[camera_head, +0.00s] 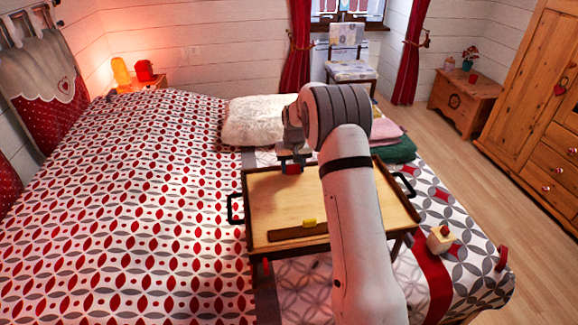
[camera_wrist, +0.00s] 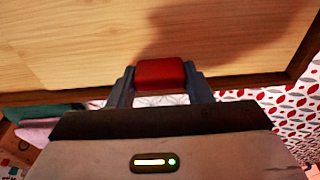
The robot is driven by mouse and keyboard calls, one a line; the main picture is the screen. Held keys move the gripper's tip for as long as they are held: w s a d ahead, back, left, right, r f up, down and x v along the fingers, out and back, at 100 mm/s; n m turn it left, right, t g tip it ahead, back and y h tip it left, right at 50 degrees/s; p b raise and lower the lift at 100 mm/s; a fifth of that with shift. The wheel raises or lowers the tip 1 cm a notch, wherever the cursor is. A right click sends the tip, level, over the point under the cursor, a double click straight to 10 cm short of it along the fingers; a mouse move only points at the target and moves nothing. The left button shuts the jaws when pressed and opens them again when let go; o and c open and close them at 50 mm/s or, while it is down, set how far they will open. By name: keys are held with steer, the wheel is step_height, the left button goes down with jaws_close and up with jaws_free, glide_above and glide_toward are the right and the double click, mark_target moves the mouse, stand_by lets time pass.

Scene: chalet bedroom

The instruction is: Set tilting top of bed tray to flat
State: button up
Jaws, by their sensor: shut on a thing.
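The bed tray (camera_head: 270,205) stands on the bed with a light wooden top, a dark rim and black handles at both sides. Its top also fills the upper part of the wrist view (camera_wrist: 90,45). A red tab (camera_wrist: 160,75) is at the rim of the top, and it shows at the far edge in the head view (camera_head: 292,169). My gripper (camera_wrist: 160,82) is shut on the red tab, one finger on each side. How far the top tilts is hard to tell. My arm hides the right part of the top.
A dark ledge (camera_head: 285,233) with a yellow piece (camera_head: 309,223) lies along the tray's near side. A white fluffy cushion (camera_head: 252,120) and folded cloths (camera_head: 398,149) lie behind the tray. A small wooden block-like object (camera_head: 440,238) sits on the bed at right. The patterned bed at left is clear.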

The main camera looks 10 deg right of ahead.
steer(key=shift+s+a+f, duration=0.1)
steer(key=shift+s+f, duration=0.05)
steer(key=shift+f, duration=0.1)
steer(key=o, duration=1.4)
steer(key=shift+c, duration=0.2)
steer(key=shift+r, duration=0.2)
step_height(320, 180, up, 8)
steer(key=shift+s+f+b, duration=0.15)
steer(key=shift+s+b, duration=0.2)
steer(key=shift+s, duration=0.1)
steer(key=shift+a, duration=0.15)
